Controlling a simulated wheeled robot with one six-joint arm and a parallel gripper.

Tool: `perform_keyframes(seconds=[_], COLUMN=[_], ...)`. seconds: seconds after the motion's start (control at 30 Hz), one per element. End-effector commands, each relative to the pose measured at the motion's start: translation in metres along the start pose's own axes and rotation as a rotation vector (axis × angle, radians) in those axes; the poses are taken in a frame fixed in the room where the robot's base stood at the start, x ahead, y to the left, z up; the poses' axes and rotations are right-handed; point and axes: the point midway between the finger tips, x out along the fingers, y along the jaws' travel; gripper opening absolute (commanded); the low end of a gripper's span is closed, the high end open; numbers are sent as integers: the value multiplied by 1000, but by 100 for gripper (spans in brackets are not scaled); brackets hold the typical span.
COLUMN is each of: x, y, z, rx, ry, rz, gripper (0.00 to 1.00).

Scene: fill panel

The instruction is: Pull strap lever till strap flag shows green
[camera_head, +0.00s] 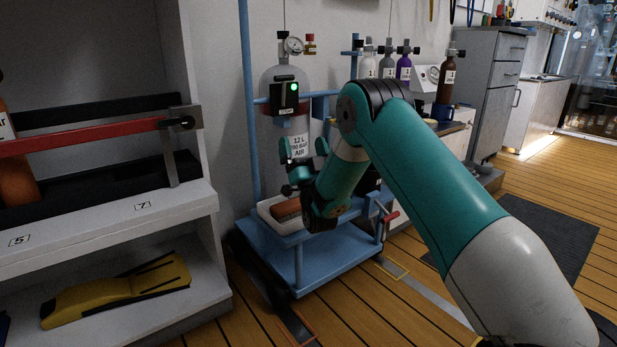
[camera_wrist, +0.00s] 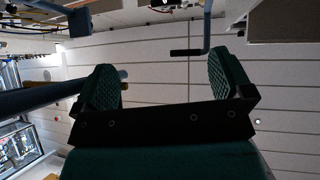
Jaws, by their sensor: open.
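A grey and red cylinder (camera_head: 297,127), labelled "12 L" and "AIR", stands in a blue frame. A black box (camera_head: 277,96) on its front shows a small green light; I cannot tell whether this is the strap flag. My gripper (camera_head: 305,151) is open in front of the cylinder's lower part, its teal fingers apart. In the wrist view my gripper (camera_wrist: 168,78) is open with nothing between its fingers. A bent blue-grey bar with a black grip (camera_wrist: 186,52) lies beyond the fingertips; I cannot tell whether it is the strap lever. My arm hides part of the frame.
A blue cart (camera_head: 290,240) carries a white tray (camera_head: 268,213) and has a red-ended handle (camera_head: 391,216). A shelf with a red bar (camera_head: 90,137) and a yellow fin (camera_head: 115,291) stands left. Several small cylinders stand behind my arm.

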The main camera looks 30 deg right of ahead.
Motion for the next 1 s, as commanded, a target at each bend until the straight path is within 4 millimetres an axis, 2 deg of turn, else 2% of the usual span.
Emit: perform_keyframes(seconds=[0.03,0.1,0.5,1.0], x=[-10,-17,-49,-52], y=[1,1,1,0], z=[5,6,3,0], rx=[0,0,1,0], ry=[3,2,2,1], rz=[-1,-1,0,0], gripper=[98,98,98,98])
